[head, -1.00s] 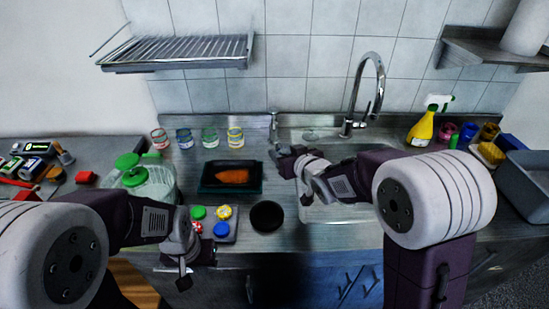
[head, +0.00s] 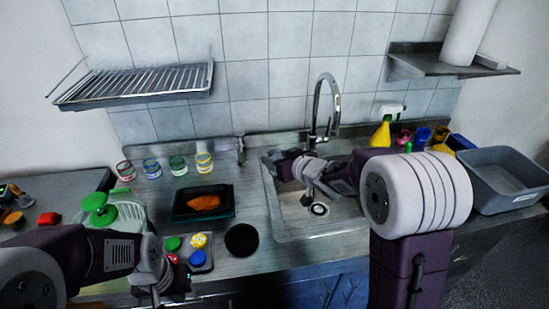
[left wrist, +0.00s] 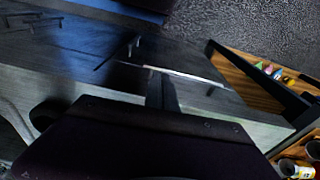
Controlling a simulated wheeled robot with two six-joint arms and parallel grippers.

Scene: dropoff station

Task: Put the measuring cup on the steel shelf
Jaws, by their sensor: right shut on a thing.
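My right gripper (head: 276,164) is over the left part of the sink, shut on a small grey thing that seems to be the measuring cup; the hand hides most of it and its shape is unclear. The steel shelf (head: 428,62) is on the wall at the upper right, far above and to the right of this gripper. A white paper roll (head: 463,32) stands on it. My left gripper (head: 163,292) hangs low at the counter's front edge, near the jar-lid tray. Its jaws are too unclear to read, and the left wrist view shows mostly floor and cabinet front.
A tall faucet (head: 325,108) stands behind the sink (head: 300,232). A wire rack (head: 140,82) hangs at upper left. Several glasses, a dark tray (head: 181,214) with orange food and a black disc (head: 241,240) lie left of the sink. A yellow spray bottle (head: 381,134) and grey bin (head: 505,188) stand right.

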